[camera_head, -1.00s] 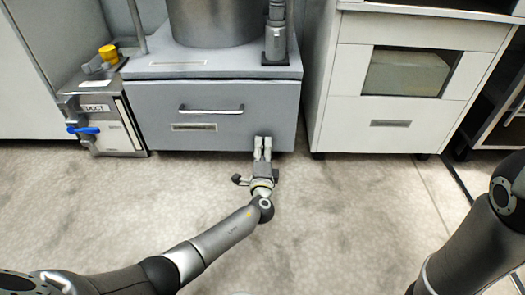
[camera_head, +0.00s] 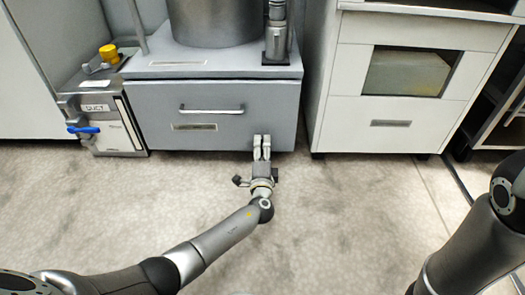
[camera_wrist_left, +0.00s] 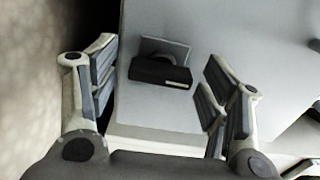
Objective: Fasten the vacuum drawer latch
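The grey drawer (camera_head: 225,135) has a bar handle (camera_head: 211,110) and appears closed under the cabinet top. In the left wrist view, a small black latch (camera_wrist_left: 160,74) with a grey plate behind it sits on a pale grey face, between my fingers. My left gripper (camera_head: 262,141) is at the drawer's lower right corner in the head view. Its two fingers are spread apart on either side of the latch, with gaps between them and it. The gripper hides the latch in the head view. My right gripper is out of view; only part of my right arm shows.
A metal box (camera_head: 112,120) with a blue lever (camera_head: 83,130) stands left of the drawer. A white cabinet (camera_head: 395,110) stands to the right, across a narrow dark gap. The floor (camera_head: 340,215) in front is clear apart from my arms.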

